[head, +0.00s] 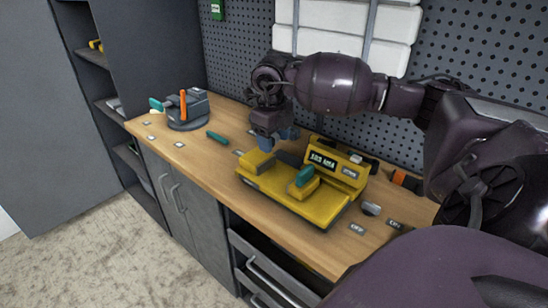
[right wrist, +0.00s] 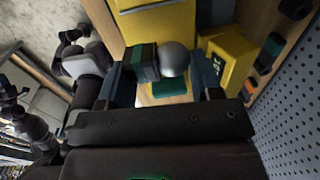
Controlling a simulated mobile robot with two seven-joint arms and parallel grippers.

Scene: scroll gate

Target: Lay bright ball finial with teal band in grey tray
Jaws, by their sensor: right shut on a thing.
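My right gripper (head: 278,142) is over the workbench, at the back left end of the yellow machine. In the right wrist view its blue fingers (right wrist: 162,84) are shut on the bright ball finial (right wrist: 174,59). Its silver ball shows between the fingers, beside a dark block-shaped part with a teal band (right wrist: 145,62). In the head view the finial is hidden by the gripper. I cannot clearly make out a grey tray in either view.
The yellow machine (head: 325,208) with a teal-topped block (head: 305,177) and a display (head: 323,161) fills the bench middle. A grey fixture with an orange post (head: 183,104) stands at the left end. A teal-handled piece (head: 217,137) lies between. The pegboard (head: 240,60) bounds the back.

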